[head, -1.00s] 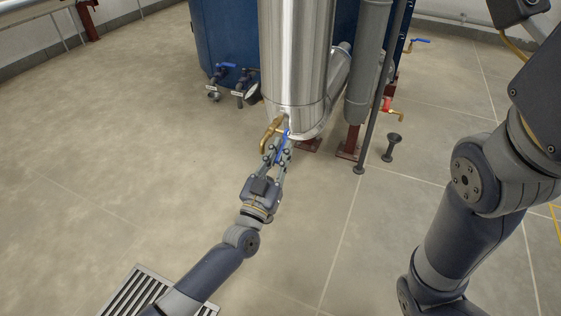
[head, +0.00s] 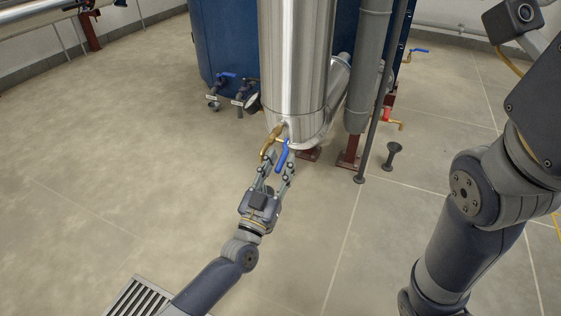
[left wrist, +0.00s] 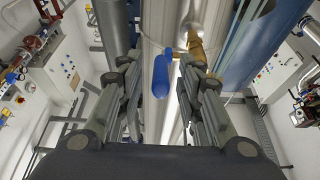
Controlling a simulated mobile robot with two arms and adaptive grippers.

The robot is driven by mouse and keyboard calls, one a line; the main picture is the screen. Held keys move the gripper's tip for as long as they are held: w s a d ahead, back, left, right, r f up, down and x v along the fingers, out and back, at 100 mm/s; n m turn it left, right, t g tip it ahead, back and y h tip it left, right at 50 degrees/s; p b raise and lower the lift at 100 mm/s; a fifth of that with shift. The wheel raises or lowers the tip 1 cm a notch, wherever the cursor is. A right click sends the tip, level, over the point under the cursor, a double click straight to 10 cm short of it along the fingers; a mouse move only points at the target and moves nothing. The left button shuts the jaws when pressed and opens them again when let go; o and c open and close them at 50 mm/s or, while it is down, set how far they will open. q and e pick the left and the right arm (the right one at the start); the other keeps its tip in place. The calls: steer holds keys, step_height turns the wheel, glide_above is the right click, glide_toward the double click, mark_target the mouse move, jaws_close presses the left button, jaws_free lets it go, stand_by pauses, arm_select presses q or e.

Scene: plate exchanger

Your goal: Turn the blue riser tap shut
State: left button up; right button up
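The blue riser tap lever (head: 282,155) sits at the bottom of the shiny metal riser (head: 293,70), beside a brass spout (head: 268,140). The lever hangs down and slants slightly. In the left wrist view the blue lever (left wrist: 161,76) shows between the fingers, with the brass fitting (left wrist: 194,46) to its right. My left gripper (head: 277,168) is open just below the riser, with its fingers spread to either side of the lever and apart from it. My right arm shows at the right edge, but its gripper is out of view.
A blue tank (head: 228,50) with small blue-handled valves (head: 226,75) stands behind the riser. A grey pipe (head: 369,65) and a thin post (head: 360,177) stand to the right. A red-handled tap (head: 387,115) is farther right. The floor to the left is clear.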

arm_select(q)
steer(key=v, duration=1.1)
steer(key=shift+a, duration=0.1)
